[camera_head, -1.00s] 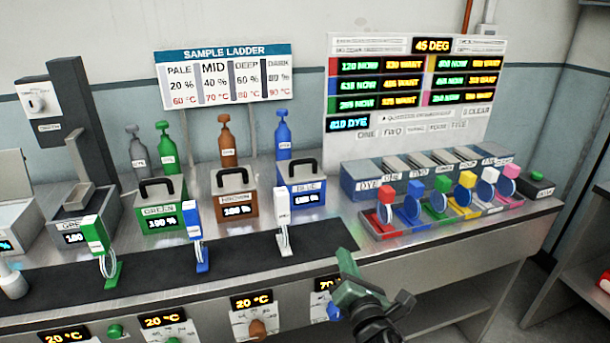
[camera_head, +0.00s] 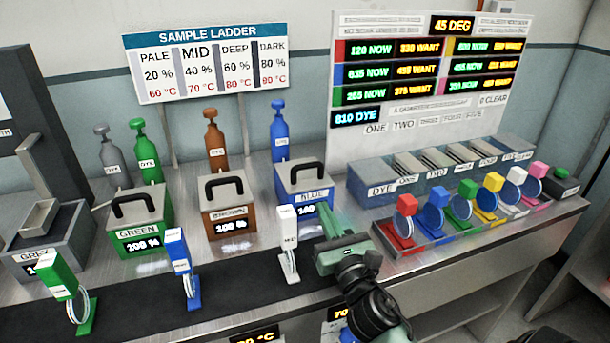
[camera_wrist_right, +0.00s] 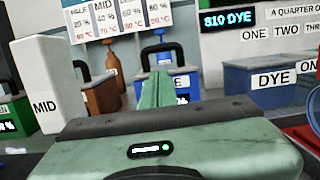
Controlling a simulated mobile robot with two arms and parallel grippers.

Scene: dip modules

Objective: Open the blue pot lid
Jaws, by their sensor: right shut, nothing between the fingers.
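The blue pot (camera_head: 301,197) stands on the steel counter, with its grey lid (camera_head: 304,181) on top and a black loop handle (camera_head: 304,173) upright on the lid. In the right wrist view the blue pot (camera_wrist_right: 183,97) is straight ahead, with its black handle (camera_wrist_right: 162,54) above the fingers. My right gripper (camera_head: 325,212) is shut and empty, its fingertips just in front of the pot's front right side in the head view. The fingers hide part of the pot's front and its percent display. Whether they touch the pot I cannot tell. My left gripper is out of view.
A white MID sample holder (camera_head: 287,245) stands close left of my right gripper. The brown pot (camera_head: 228,215) and green pot (camera_head: 140,229) stand left of the blue one. A blue dye box (camera_head: 379,186) and coloured paddles in a tray (camera_head: 408,249) are to the right.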

